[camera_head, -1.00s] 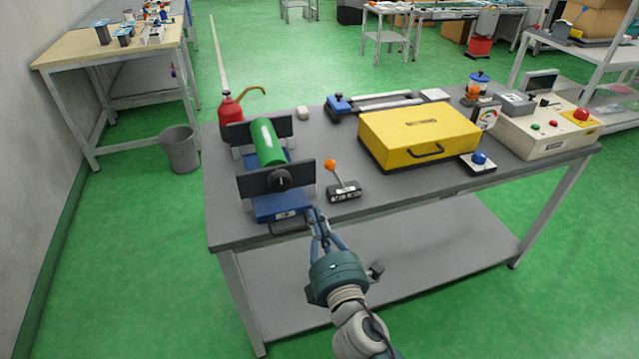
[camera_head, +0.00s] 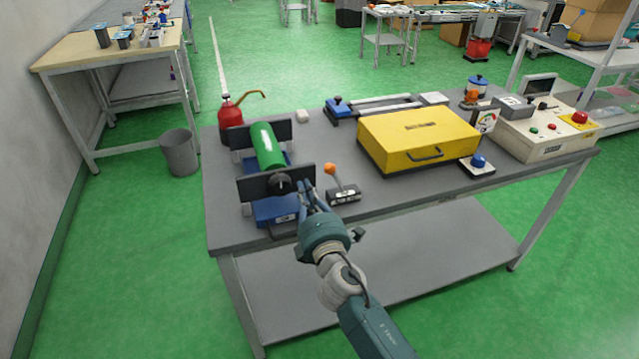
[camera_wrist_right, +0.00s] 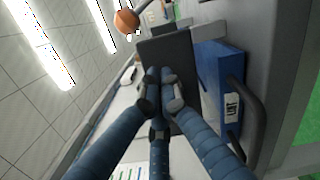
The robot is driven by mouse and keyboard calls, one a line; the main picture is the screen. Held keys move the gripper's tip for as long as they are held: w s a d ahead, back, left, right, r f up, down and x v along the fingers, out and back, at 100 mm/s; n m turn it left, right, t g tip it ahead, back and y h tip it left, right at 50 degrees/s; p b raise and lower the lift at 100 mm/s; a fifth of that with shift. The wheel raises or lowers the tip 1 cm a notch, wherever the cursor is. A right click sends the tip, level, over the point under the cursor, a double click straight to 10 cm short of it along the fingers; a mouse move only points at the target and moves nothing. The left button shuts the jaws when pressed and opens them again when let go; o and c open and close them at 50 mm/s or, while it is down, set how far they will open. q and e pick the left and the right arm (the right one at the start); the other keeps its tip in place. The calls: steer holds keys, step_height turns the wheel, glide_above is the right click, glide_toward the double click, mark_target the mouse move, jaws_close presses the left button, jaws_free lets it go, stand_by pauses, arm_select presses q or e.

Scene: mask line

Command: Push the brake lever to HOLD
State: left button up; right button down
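The brake lever is a short rod with an orange ball knob (camera_head: 330,168), tilted up and left from a small dark base (camera_head: 344,193) with a white label too small to read. The knob also shows at the top of the right wrist view (camera_wrist_right: 126,20). My right gripper (camera_head: 307,187) is just left of the lever base, beside the front black plate of the green roller stand, and apart from the knob. In the right wrist view its fingertips (camera_wrist_right: 160,76) are drawn together with nothing visible between them. My left gripper is not in view.
The green roller (camera_head: 267,146) on its blue stand (camera_head: 274,210) with black end plates is close to my gripper's left. A yellow case (camera_head: 420,138) lies right of the lever. A red oil can (camera_head: 230,114) stands behind. Bare table lies right of the lever base.

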mark_target(329, 166)
steer(key=shift+w+d+r+p, duration=0.15)
steer(key=shift+w+d, duration=0.1)
steer(key=shift+d, duration=0.3)
steer(key=shift+w+d+r+p, duration=0.1)
steer(key=shift+w+d, duration=0.1)
steer(key=shift+d, duration=0.4)
steer(key=shift+w+d+r+p, duration=0.15)
steer(key=shift+w+d, duration=0.1)
steer(key=shift+d, duration=0.3)
steer(key=shift+w+d+r+m+p, duration=0.15)
steer(key=shift+d+r+m+p, duration=0.35)
steer(key=shift+m, duration=0.2)
steer(key=d+r+m+p, duration=0.1)
steer(key=m+p, duration=0.1)
steer(key=shift+w+d+r+m, duration=0.3)
steer(key=shift+d+r, duration=0.05)
steer(key=shift+d, duration=0.05)
steer(key=w+d+m+p, duration=0.2)
steer(key=d+m+p, duration=0.1)
steer(key=d+m, duration=0.2)
steer(key=shift+d+r+g, duration=0.25)
steer(key=shift+d+g, duration=0.05)
steer(key=shift+d, duration=0.15)
